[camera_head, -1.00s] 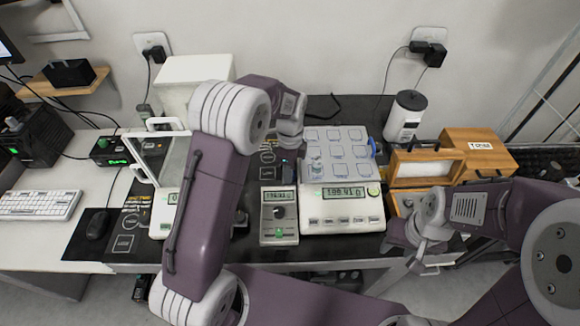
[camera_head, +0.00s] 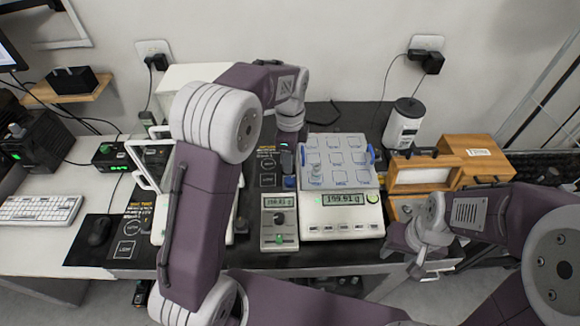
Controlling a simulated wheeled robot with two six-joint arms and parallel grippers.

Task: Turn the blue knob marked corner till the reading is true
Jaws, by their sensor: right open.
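The white scale (camera_head: 340,228) stands at the middle of the dark bench. Its lit display (camera_head: 343,199) appears to read 199.81 g, though the digits are small. Its pale blue-grey pan (camera_head: 338,178) has several square pads, and a small metal weight (camera_head: 316,174) stands near the front left corner. A blue knob (camera_head: 290,182) shows at the pan's left front, and another blue knob (camera_head: 371,153) at its right. No knob label is legible. My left gripper (camera_head: 288,157) points down beside the pan's left edge; its fingertips are too small to judge. My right gripper (camera_head: 420,262) is open and empty at the front right, clear of the scale.
A grey box with a small display and dark knob (camera_head: 279,218) stands just left of the scale. Wooden boxes (camera_head: 425,172) and a white canister (camera_head: 404,123) stand to the right. A glass-sided balance is partly behind my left arm.

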